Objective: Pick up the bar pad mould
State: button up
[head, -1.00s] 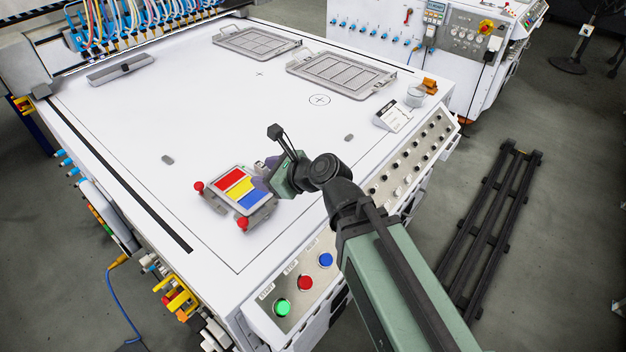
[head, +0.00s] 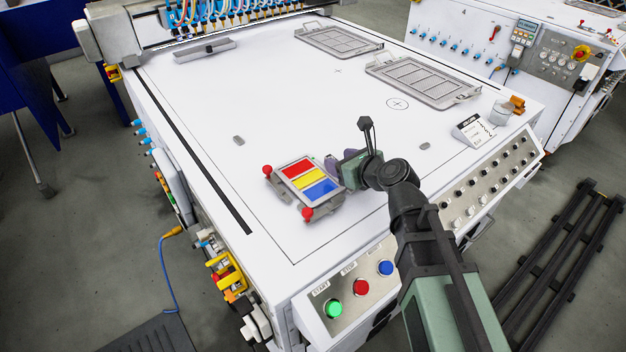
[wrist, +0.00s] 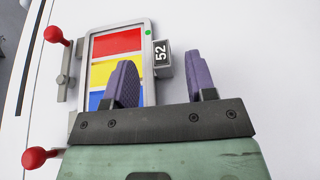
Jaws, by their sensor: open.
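The bar pad mould (head: 292,171) appears to be the grey framed plate with red, yellow and blue bars, lying on the white table near its front left. In the wrist view the mould (wrist: 119,43) is at upper left, with a small tag reading 52 (wrist: 162,58) at its right edge. My gripper (wrist: 162,78) is open, with two purple fingers. The left finger overlaps the mould's lower right in the picture, and the right finger is over bare white table. In the head view my gripper (head: 337,167) is at the mould's right side. I cannot tell whether it touches.
A holder with red knobs (head: 308,213) sits along the mould's left side. Two grid trays (head: 425,78) lie at the back. A button panel (head: 360,287) runs along the front edge. A small card stand (head: 474,131) is at right. The middle of the table is clear.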

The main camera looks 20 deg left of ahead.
jog(key=x, duration=0.3)
jog(key=shift+w+f+b, duration=0.1)
jog(key=shift+f+b, duration=0.15)
jog(key=shift+b, duration=0.15)
jog(key=shift+r, duration=0.15)
grip_shut()
jog(key=shift+r, duration=0.1)
notch_tip(320, 180, up, 20)
jog(key=p, duration=2)
